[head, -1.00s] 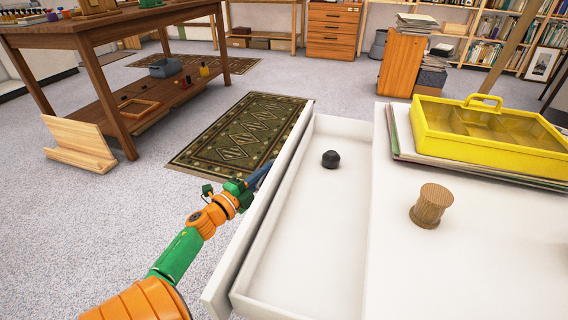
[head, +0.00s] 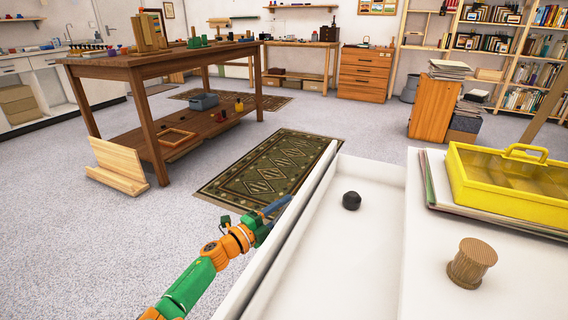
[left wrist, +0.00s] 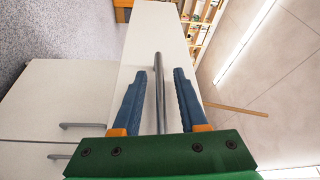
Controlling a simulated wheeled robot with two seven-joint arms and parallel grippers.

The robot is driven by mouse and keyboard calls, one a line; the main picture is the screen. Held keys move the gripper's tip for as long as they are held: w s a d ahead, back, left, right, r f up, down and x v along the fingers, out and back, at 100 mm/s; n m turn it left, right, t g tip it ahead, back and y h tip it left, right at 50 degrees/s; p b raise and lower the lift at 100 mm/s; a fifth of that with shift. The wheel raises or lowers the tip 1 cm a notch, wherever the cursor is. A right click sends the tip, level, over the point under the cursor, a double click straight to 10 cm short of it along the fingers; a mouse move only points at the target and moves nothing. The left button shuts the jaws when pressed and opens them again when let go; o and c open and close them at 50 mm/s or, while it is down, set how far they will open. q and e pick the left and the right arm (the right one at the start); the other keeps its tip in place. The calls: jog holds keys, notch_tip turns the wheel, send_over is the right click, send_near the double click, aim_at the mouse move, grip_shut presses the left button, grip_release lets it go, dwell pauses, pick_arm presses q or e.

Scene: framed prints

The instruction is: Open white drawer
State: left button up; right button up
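The white drawer (head: 315,260) stands pulled out from the white cabinet (head: 425,265), with its inside showing in the head view. A small dark round object (head: 351,201) lies in it. My left gripper (head: 283,204) is at the outer side of the drawer front, its fingertips partly hidden there. In the left wrist view, the metal bar handle (left wrist: 160,85) on the white front (left wrist: 150,35) runs between the two blue fingers of the left gripper (left wrist: 161,80). The fingers are apart, with a gap on each side of the bar. My right gripper is not in view.
A yellow divided carrier (head: 500,190) on flat sheets and a ribbed wooden spool (head: 472,262) stand on the cabinet top. A patterned rug (head: 265,175) lies beyond the drawer. A wooden table (head: 165,65) stands at left. Grey floor (head: 110,240) is clear beside my left arm.

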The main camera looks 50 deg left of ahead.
pick_arm(q)
jog(key=shift+s, duration=0.25)
jog(key=s+p, duration=0.1)
jog(key=s, duration=0.5)
jog(key=shift+s+d+f+p, duration=0.2)
jog(key=shift+s+f+p, duration=0.05)
jog(key=shift+p, duration=0.15)
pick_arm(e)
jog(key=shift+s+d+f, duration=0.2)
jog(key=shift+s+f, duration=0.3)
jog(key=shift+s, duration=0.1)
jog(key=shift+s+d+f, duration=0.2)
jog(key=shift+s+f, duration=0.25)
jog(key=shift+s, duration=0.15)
